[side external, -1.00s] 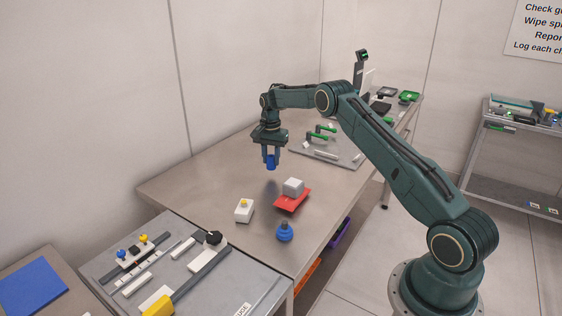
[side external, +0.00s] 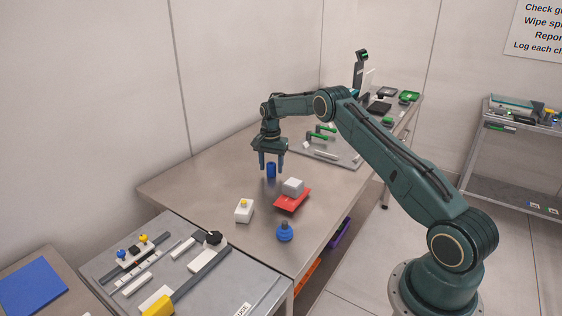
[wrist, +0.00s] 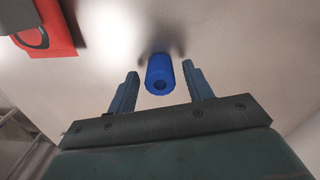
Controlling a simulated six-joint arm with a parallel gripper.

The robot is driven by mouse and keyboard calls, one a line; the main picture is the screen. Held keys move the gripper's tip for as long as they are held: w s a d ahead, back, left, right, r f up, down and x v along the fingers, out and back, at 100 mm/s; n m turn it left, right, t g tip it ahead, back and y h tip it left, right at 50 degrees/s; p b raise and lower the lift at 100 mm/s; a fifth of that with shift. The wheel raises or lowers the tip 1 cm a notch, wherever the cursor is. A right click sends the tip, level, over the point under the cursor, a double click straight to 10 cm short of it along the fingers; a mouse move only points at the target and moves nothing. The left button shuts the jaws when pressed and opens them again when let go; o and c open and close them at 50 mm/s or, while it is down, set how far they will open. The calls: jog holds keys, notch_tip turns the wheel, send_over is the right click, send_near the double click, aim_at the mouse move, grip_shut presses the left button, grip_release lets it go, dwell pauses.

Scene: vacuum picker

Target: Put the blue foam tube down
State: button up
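The blue foam tube (side external: 271,170) stands upright on the metal table (side external: 215,180), left of the middle. In the wrist view the tube (wrist: 160,74) shows its round top with a dark hole, between and a little beyond the two fingers. My gripper (side external: 271,166) is open above and around the tube, with a clear gap on each side. In the wrist view my gripper (wrist: 160,88) has both fingertips apart and nothing held between them.
A grey block (side external: 293,186) sits on a red tray (side external: 291,201) close by, right of the tube. A white box with a yellow button (side external: 244,211) and a blue knob-shaped piece (side external: 285,232) stand nearer the camera. A plate with green-handled parts (side external: 325,150) lies behind.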

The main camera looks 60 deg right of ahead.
aim_at(271, 164)
jog(key=shift+r, duration=0.15)
notch_tip(271, 164, up, 12)
dwell(0.7)
dwell(0.5)
jog(key=s+a+r+n+t, duration=0.1)
jog(key=s+a+r+n, duration=0.3)
jog(key=s+a+r, duration=0.45)
jog(key=s+a+r+n+t, duration=0.25)
jog(key=s+a+r, duration=0.25)
jog(key=a+r, duration=0.55)
jog(key=s+a+r+n, duration=0.1)
jog(key=s+a+n, duration=0.15)
jog(key=s, duration=0.45)
jog(key=s+a+r+n, duration=0.1)
jog(key=s+a+n, duration=0.15)
jog(key=s, duration=0.55)
jog(key=s+a+f+n+t, duration=0.1)
jog(key=s+a+f, duration=0.1)
jog(key=s, duration=0.4)
jog(key=s+a+f+n+t, duration=0.1)
jog(key=s+a+f+n, duration=0.1)
jog(key=s, duration=0.3)
jog(key=shift+s+f, duration=0.35)
jog(key=shift+f, duration=0.55)
